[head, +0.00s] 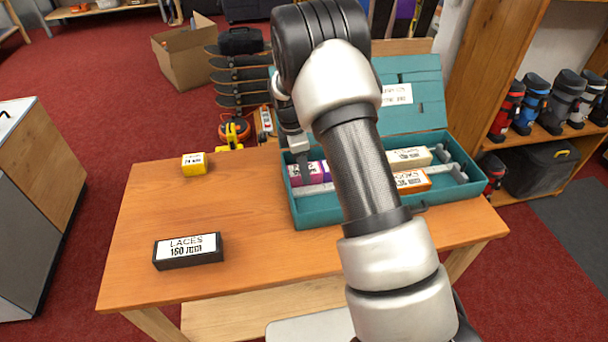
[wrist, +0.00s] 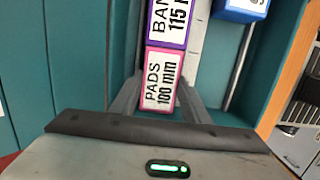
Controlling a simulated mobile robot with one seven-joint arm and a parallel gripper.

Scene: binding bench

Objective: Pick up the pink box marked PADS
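The pink box marked PADS 100 mm (wrist: 160,82) lies label up in the teal case, end to end with a purple box (wrist: 170,22). In the head view the pink box (head: 296,177) shows only in part behind my gripper (head: 303,165). My gripper reaches down into the case's left part. In the wrist view its two fingers (wrist: 159,92) stand on either side of the pink box, apart from each other. Any contact with its sides is hard to make out. The box appears to rest on the case floor.
The teal case (head: 318,218) has a raised lid behind and low walls around the boxes. An orange box (head: 412,181) and a cream box (head: 409,157) lie to the right. A black LACES box (head: 188,251) and yellow box (head: 194,164) stand on the otherwise clear left bench.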

